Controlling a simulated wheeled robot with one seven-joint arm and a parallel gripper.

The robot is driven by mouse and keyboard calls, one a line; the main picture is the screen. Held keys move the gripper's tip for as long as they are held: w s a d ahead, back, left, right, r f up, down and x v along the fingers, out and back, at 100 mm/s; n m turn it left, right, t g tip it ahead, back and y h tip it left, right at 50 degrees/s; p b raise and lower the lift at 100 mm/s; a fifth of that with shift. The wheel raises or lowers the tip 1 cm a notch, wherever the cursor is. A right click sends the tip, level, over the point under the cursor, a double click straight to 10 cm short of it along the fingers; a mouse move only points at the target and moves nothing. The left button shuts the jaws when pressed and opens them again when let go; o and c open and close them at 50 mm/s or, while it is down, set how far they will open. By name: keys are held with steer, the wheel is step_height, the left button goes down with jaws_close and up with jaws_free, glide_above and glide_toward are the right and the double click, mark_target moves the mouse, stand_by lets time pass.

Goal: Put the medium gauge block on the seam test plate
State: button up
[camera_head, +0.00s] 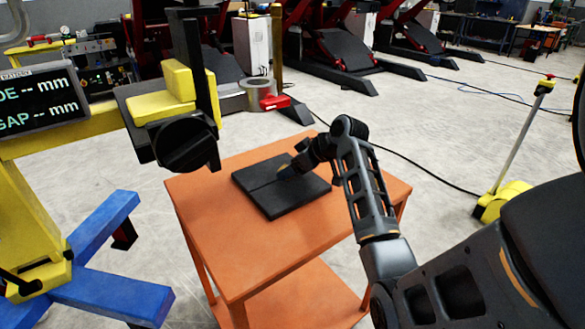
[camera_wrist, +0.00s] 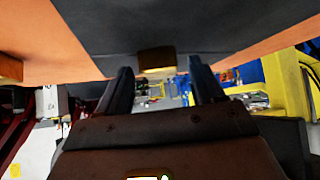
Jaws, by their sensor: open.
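A dark flat plate (camera_head: 265,188) with a line across it lies on an orange table; I take it for the seam test plate. It also shows at the top of the wrist view (camera_wrist: 110,32). My gripper (camera_head: 292,170) is low over the plate's far right part. In the wrist view my gripper (camera_wrist: 160,72) is open, with a small brass-coloured block (camera_wrist: 156,60) at the dark surface in line with the gap between its fingers. Whether the fingers touch the block, and whether it is the medium one, I cannot tell. In the head view the gripper mostly hides it.
The orange table (camera_head: 225,262) has bare top around the plate. A yellow positioner (camera_head: 100,120) with a display stands at the left, its dark head near the table. Another brownish block (camera_wrist: 10,69) shows at the wrist view's left edge. A yellow-footed post (camera_head: 505,200) stands at the right.

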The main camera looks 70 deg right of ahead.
steer(key=v, duration=1.2)
